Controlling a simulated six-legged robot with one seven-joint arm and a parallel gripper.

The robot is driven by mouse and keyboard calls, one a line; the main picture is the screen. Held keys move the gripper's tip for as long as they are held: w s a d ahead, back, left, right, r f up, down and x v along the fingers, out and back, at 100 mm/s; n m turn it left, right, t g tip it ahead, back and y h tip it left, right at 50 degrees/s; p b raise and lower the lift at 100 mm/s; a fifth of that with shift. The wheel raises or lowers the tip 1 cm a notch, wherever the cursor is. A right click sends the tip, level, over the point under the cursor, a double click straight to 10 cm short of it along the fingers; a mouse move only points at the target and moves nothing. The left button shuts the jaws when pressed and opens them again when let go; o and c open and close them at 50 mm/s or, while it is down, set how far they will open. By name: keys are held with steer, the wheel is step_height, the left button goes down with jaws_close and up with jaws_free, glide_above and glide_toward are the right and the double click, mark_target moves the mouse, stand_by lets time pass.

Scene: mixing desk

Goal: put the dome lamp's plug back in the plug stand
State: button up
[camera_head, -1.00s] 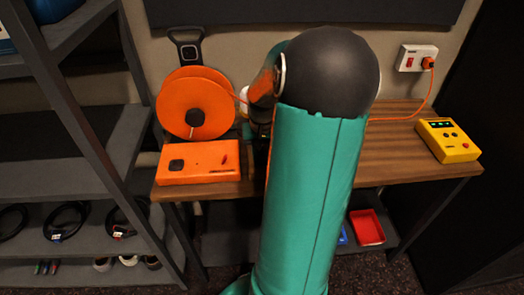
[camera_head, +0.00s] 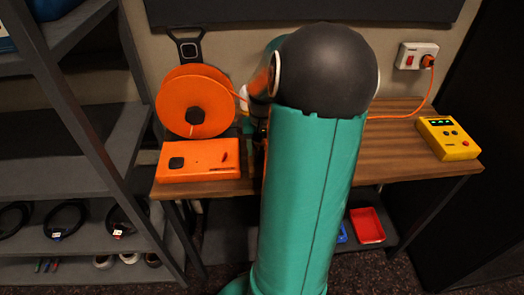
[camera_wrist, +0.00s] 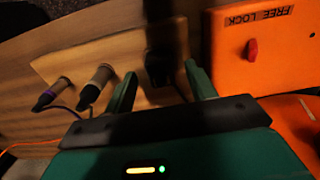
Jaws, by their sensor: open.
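In the wrist view my gripper (camera_wrist: 160,88) has its two green fingers apart over a pale wooden block (camera_wrist: 128,45), which looks like the plug stand. A dark, plug-like shape (camera_wrist: 158,66) shows between the fingers; shadow hides whether they touch it. Two plugs with pale bodies and dark ends, one (camera_wrist: 97,84) nearer the left finger and one (camera_wrist: 54,92) farther left, have cables running from them. I cannot tell which plug is the dome lamp's, and I cannot identify the lamp. In the head view my arm hides the gripper and the stand.
An orange box (camera_head: 215,163) stands at the desk's left front; its "FREE LOCK" face (camera_wrist: 285,50) is close right of the gripper. An orange reel (camera_head: 190,105) stands behind it. A yellow box (camera_head: 447,138) is at right, a wall socket (camera_head: 413,57) behind.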

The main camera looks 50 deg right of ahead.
step_height(320, 180, up, 12)
stand_by(0.3)
steer(key=shift+a, duration=0.1)
stand_by(0.4)
steer(key=w+a+r+n+h, duration=0.1)
steer(key=w+a+r+n, duration=0.15)
steer(key=a, duration=0.75)
steer(key=s+a+n+t, duration=0.2)
steer(key=a+n, duration=0.1)
steer(key=a, duration=0.9)
steer(key=s+a+r+n+t+y, duration=0.1)
steer(key=s+a+n+t, duration=0.2)
steer(key=a, duration=1)
steer(key=shift+a+r+n+t, duration=0.25)
steer(key=shift+n+t, duration=0.05)
steer(key=shift+n, duration=0.35)
